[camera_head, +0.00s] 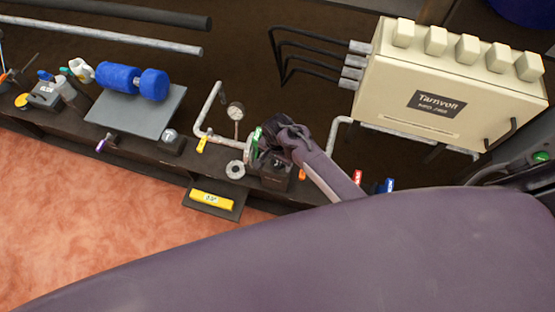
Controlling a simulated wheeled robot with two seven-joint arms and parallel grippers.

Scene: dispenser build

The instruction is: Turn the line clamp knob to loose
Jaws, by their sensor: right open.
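My right gripper (268,142) is at the pipe fittings in the middle of the bench, open, with its fingers around or just beside a dark block (275,172). A green part (256,137) shows right at its left side, next to a pale round flange (247,152) on the pipe end. I cannot make out the line clamp knob for sure; the gripper hides much of this spot. I cannot tell whether the fingers touch anything. My left gripper is not in view.
A pressure gauge (235,111), bent pipe (206,110) and yellow handle (202,144) stand left of the gripper. A cream Tamvon box (450,95) is at right. Red (357,177) and blue (388,185) handles lie near my forearm. A yellow labelled piece (211,199) sits in front.

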